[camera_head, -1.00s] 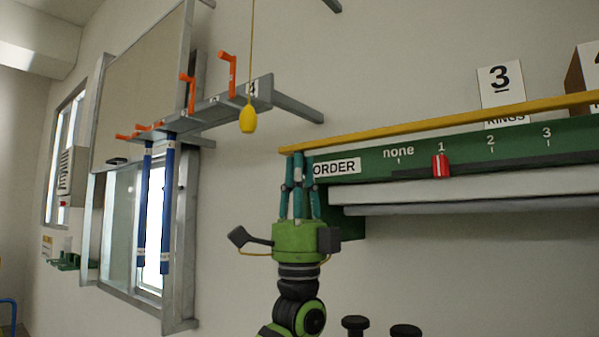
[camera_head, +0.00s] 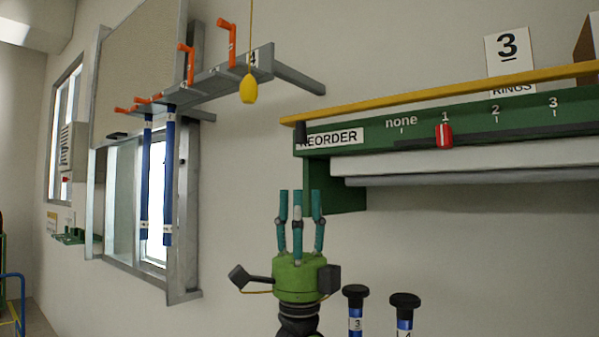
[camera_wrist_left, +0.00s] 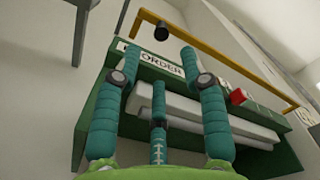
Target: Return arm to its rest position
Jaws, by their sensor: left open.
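My left gripper (camera_head: 299,208) stands upright in the lower middle of the head view, its teal fingers pointing up. It is open and empty, in front of the wall just below and left of the green reorder shelf (camera_head: 329,193). In the left wrist view its fingers (camera_wrist_left: 160,70) are spread with nothing between them, and the green shelf shows behind them. My right gripper is not in view.
A red slider (camera_head: 444,136) sits at "1" on the reorder scale. A yellow rail (camera_head: 440,92) runs along the shelf top. Blue rods (camera_head: 168,185) hang from a grey rack (camera_head: 215,83) at left. A yellow pull (camera_head: 249,89) hangs on a cord. Two black-capped rods (camera_head: 404,302) stand at lower right.

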